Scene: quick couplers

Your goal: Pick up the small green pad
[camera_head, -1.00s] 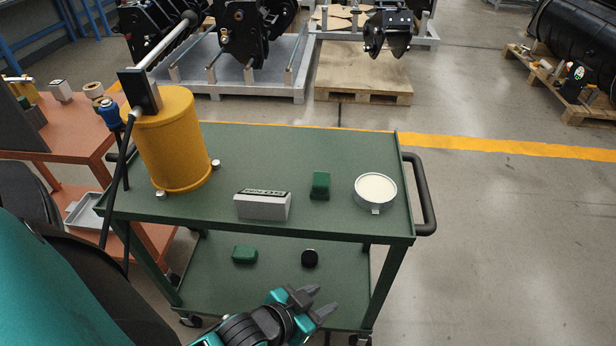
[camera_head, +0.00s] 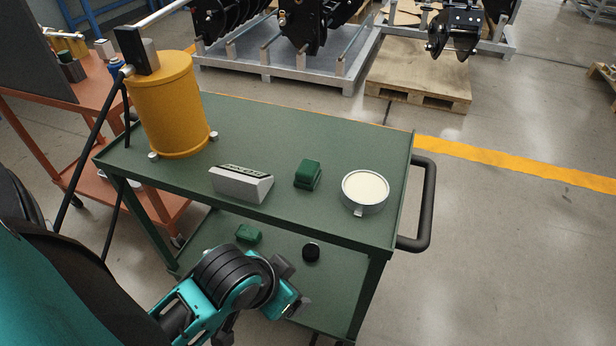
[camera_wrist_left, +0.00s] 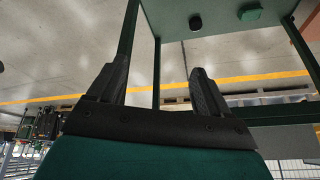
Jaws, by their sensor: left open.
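Two green blocks are in the head view. One green pad (camera_head: 308,174) stands on the cart's top shelf, between a grey block and a round tin. A smaller-looking green pad (camera_head: 248,234) lies on the lower shelf, left of a black round piece (camera_head: 311,252). A green piece (camera_wrist_left: 250,12) and a black piece (camera_wrist_left: 195,22) also show at the top of the left wrist view. My left gripper (camera_head: 292,287) is in front of the lower shelf, apart from both pads. Its fingers (camera_wrist_left: 158,70) are open and empty in the wrist view. My right gripper is not in view.
The green cart (camera_head: 260,118) has a handle (camera_head: 427,205) on its right. On top stand a yellow cylinder (camera_head: 170,105), a grey block (camera_head: 241,183) and a white-filled tin (camera_head: 365,190). The cart's top shelf overhangs the lower shelf (camera_head: 345,275). Floor to the right is clear.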

